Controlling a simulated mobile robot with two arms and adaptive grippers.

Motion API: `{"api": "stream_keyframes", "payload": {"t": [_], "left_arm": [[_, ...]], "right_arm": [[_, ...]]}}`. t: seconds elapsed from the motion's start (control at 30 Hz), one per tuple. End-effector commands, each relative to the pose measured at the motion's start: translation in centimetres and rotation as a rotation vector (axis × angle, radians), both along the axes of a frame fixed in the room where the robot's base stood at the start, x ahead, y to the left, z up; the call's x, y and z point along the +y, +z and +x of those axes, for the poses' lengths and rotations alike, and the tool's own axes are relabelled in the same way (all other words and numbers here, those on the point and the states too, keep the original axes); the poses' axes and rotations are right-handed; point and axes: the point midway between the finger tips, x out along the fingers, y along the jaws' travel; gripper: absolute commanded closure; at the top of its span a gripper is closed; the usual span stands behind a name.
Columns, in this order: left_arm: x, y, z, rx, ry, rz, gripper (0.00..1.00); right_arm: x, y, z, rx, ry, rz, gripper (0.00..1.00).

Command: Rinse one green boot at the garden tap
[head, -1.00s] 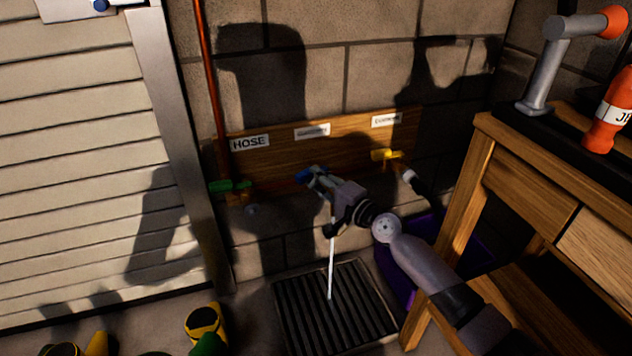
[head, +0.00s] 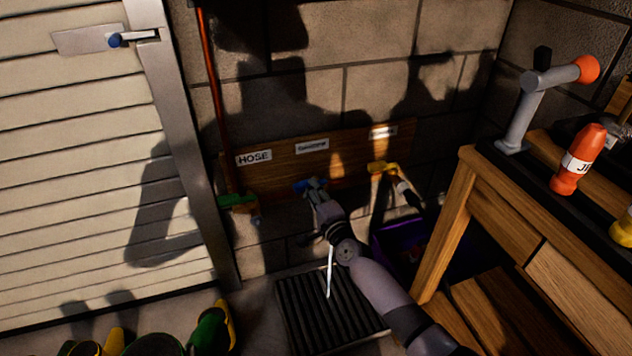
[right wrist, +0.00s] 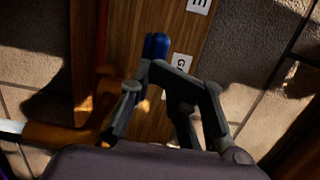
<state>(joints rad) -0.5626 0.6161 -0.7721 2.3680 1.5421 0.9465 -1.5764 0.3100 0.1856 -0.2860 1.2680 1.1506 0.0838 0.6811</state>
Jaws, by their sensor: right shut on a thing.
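The middle tap's blue handle (head: 301,185) is on the wooden board, under a blurred label (head: 312,146); a G shows on it in the right wrist view. My right gripper (head: 313,188) is at this handle and shut on it. The handle also shows beyond the fingers in the right wrist view (right wrist: 156,46). A thin white water stream (head: 330,272) falls onto the floor grate (head: 300,318); its spout is hidden behind my arm. Green boots with yellow parts (head: 211,332) are at the bottom left, partly cut off. My left gripper is out of view.
A wooden workbench (head: 490,215) with an orange bottle (head: 578,160) stands close on the right. A shutter door is left.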

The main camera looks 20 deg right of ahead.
Motion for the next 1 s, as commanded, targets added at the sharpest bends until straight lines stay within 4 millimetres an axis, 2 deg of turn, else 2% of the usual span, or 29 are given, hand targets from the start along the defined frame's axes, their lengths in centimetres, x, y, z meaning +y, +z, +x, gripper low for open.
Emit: {"api": "stream_keyframes", "payload": {"t": [0.03,0.17,0.43,1.0], "left_arm": [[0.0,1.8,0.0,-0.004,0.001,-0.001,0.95],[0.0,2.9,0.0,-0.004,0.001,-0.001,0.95],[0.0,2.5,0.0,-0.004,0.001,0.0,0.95],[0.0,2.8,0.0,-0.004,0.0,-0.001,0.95]], "right_arm": [[0.4,0.7,0.0,0.006,-0.027,0.005,1.0],[0.9,0.4,0.2,0.006,-0.104,0.004,1.0],[1.4,-0.2,1.0,0.005,-0.144,-0.001,1.0],[1.8,-0.1,0.7,0.006,-0.142,-0.002,1.0]]}}
